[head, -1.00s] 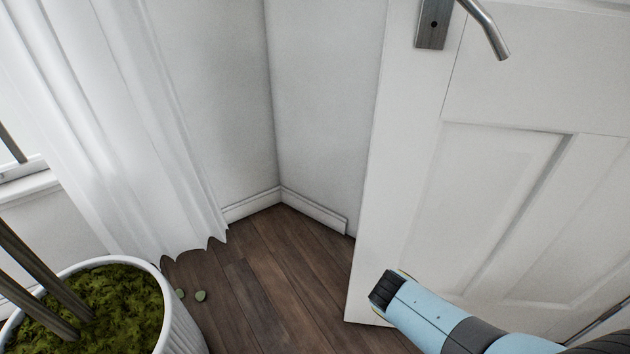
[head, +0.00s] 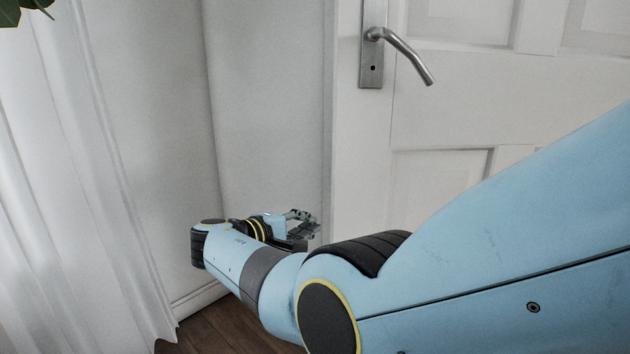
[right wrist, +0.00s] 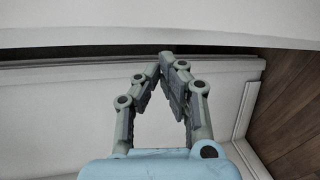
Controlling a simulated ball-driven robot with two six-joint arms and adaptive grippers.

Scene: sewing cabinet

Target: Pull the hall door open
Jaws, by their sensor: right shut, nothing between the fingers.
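The white panelled hall door (head: 450,110) fills the right of the head view. Its steel lever handle (head: 402,55) sits on a metal plate near the door's left edge. My right gripper (head: 312,222) is below and left of the handle, close to the door's left edge; I cannot tell if it touches. In the right wrist view my right gripper (right wrist: 167,62) is shut and empty, its fingertips near a dark gap under a white surface. My right forearm hides the lower door. My left gripper is not in view.
A white curtain (head: 60,180) hangs at the left. A bare wall corner stands between the curtain and the door. Dark wood floor (head: 225,330) shows at the bottom, and also in the right wrist view (right wrist: 290,120). Some leaves (head: 25,10) show at the top left.

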